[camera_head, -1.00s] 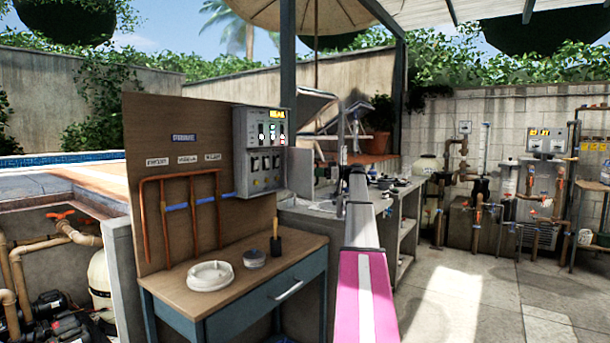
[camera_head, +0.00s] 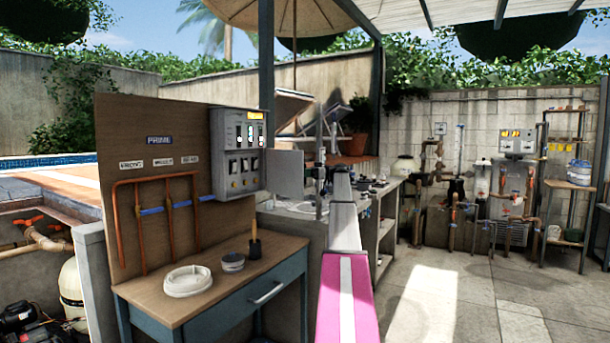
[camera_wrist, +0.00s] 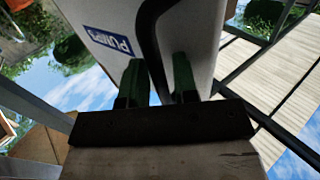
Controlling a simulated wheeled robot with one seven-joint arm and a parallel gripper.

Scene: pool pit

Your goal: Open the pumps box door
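The pumps box (camera_head: 238,152) is a grey control box with switches and a lit display, fixed to a brown board. Its pale door (camera_head: 284,172) stands open at the box's right side, so the switches show. In the wrist view the door (camera_wrist: 198,35) fills the upper middle, with a blue PUMPS label (camera_wrist: 107,41) and a black bar handle (camera_wrist: 150,40). In the head view my arm hides much of the gripper.
A wooden workbench (camera_head: 225,275) with a drawer stands below the board, holding a white ring (camera_head: 187,281), a small tin (camera_head: 232,262) and a brush (camera_head: 255,245). A cluttered counter (camera_head: 372,222) runs behind my arm. Paved floor (camera_head: 480,300) is clear at right.

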